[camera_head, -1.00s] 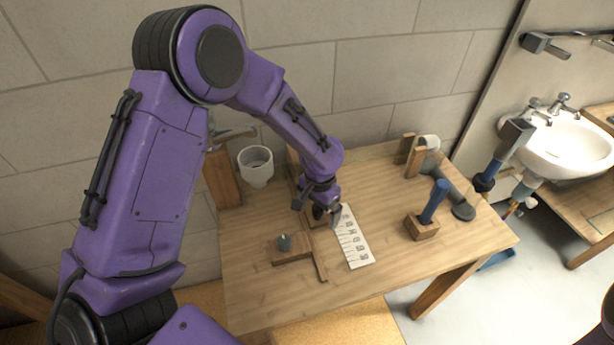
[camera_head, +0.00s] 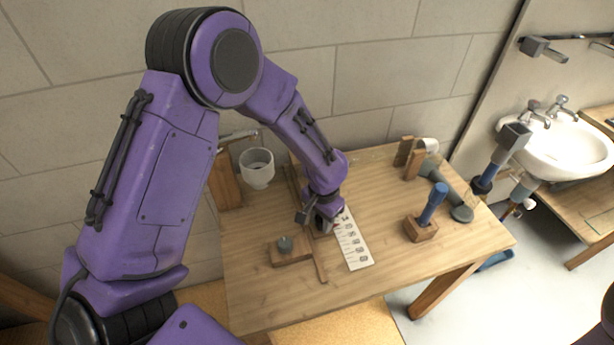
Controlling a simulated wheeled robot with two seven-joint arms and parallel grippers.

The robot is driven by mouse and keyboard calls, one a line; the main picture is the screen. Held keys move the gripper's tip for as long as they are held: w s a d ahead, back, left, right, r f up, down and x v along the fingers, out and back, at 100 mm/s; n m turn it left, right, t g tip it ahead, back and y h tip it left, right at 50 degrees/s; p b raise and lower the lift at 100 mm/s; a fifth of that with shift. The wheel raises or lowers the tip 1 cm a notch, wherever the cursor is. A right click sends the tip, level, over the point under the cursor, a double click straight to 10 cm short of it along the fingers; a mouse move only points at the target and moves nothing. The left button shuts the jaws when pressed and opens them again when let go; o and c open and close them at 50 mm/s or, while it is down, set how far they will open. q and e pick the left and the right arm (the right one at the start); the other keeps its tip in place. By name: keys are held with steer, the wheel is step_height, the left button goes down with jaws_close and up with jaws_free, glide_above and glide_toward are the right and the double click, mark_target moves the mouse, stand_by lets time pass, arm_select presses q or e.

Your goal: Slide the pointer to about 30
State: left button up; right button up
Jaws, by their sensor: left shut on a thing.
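A white scale card (camera_head: 355,246) with dark figures lies on the wooden table. A dark wooden rail (camera_head: 318,262) runs along its left side. My left gripper (camera_head: 323,226) is over the rail near the far part of the card, shut on the pointer. A small bit of red shows beside the fingers, at the card's edge. The pointer itself is mostly hidden by the gripper, and the figures are too small to read surely.
A wooden block with a grey knob (camera_head: 286,246) sits left of the rail. A blue-handled tool in a wooden block (camera_head: 421,229) and grey pipe parts (camera_head: 460,211) are at the right. The table's front right is clear.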

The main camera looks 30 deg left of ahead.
arm_select(q)
steer(key=shift+s+d+p, duration=0.8)
steer(key=shift+s+d, duration=0.45)
steer(key=shift+d, duration=0.15)
steer(key=o, duration=1.7)
step_height(320, 180, up, 7)
steer(key=p, duration=0.8)
